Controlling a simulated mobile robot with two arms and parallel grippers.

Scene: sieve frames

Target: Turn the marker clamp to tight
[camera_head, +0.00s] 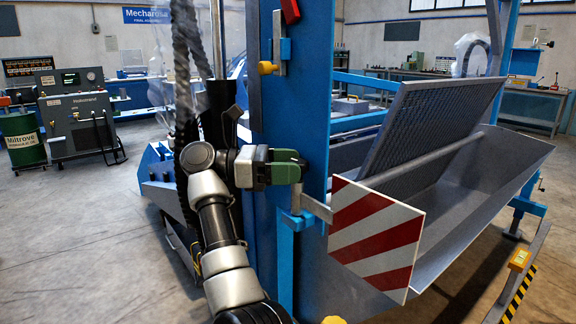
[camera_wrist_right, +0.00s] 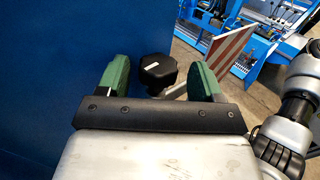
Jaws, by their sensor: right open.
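My right gripper (camera_head: 291,169) is at the blue upright panel in the head view, its green fingers pointing right. In the right wrist view the gripper (camera_wrist_right: 156,64) is open, with its green fingers spread on either side of the black clamp knob (camera_wrist_right: 158,75). The knob has a small white mark on its face. Gaps show between knob and fingers, so it is not gripped. The knob is not clearly visible in the head view. A red-and-white striped marker board (camera_head: 378,235) hangs on a grey arm (camera_head: 316,205) from a blue bracket (camera_head: 297,220). My left gripper is not in view.
The blue upright panel (camera_head: 262,90) stands right beside my right arm. A grey trough (camera_head: 480,205) with a mesh screen (camera_head: 425,115) extends to the right. A yellow-topped knob (camera_head: 267,67) sits higher on the panel. Open floor (camera_head: 80,230) lies at left.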

